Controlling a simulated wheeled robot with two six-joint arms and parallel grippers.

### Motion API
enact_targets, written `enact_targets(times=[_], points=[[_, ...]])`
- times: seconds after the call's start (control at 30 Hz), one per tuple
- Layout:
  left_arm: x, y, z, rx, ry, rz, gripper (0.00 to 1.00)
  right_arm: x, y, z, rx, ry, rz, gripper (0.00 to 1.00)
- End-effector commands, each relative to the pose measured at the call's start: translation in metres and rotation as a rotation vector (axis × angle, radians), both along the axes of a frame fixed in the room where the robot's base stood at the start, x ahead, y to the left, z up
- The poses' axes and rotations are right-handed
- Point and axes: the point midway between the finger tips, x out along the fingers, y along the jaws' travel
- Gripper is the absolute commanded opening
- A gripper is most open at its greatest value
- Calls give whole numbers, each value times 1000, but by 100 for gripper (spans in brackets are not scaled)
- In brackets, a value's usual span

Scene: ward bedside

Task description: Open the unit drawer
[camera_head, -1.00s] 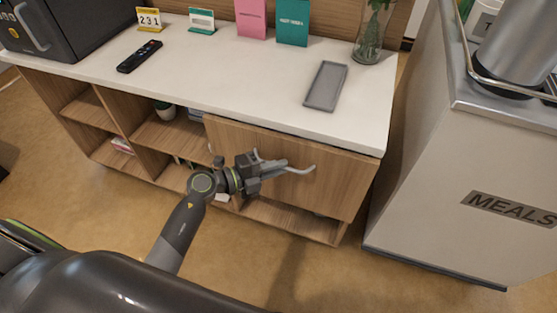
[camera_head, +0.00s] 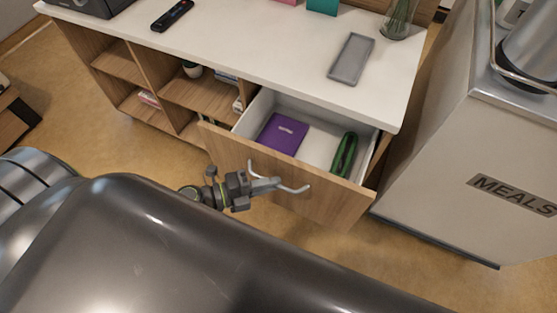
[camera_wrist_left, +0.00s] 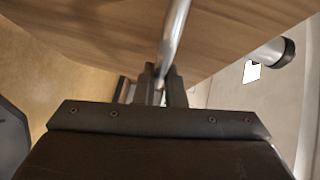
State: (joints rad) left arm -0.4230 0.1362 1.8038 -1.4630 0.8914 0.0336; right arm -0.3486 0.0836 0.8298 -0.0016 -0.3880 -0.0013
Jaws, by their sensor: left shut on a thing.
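The unit drawer (camera_head: 290,183) stands pulled out from the wooden unit, its inside showing from above. Its metal bar handle (camera_head: 294,188) is on the wooden front, and it also shows in the left wrist view (camera_wrist_left: 176,35). My left gripper (camera_head: 262,184) is shut on the handle, with the bar between its fingers (camera_wrist_left: 160,84). A purple book (camera_head: 283,135) and a dark green object (camera_head: 345,155) lie inside the drawer. My right gripper is not in view.
The white countertop (camera_head: 270,50) carries a grey tray (camera_head: 351,59), a black remote (camera_head: 172,15) and a glass vase (camera_head: 398,20). A meals cart (camera_head: 440,150) stands close on the right. Open shelves (camera_head: 160,85) are left of the drawer.

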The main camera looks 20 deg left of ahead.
Motion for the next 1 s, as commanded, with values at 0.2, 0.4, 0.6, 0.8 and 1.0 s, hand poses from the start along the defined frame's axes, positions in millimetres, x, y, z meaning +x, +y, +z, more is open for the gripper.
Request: enact_targets(times=[0.2,0.4,0.6,0.8,1.0], points=[[-42,2,0,0,6,0,0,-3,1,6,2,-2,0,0],[-61,2,0,1,4,-1,0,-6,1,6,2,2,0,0],[-67,2,-1,1,1,-1,0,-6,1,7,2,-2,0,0],[-67,2,-1,1,1,-1,0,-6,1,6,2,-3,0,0],[-67,2,-1,1,1,0,20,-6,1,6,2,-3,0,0]])
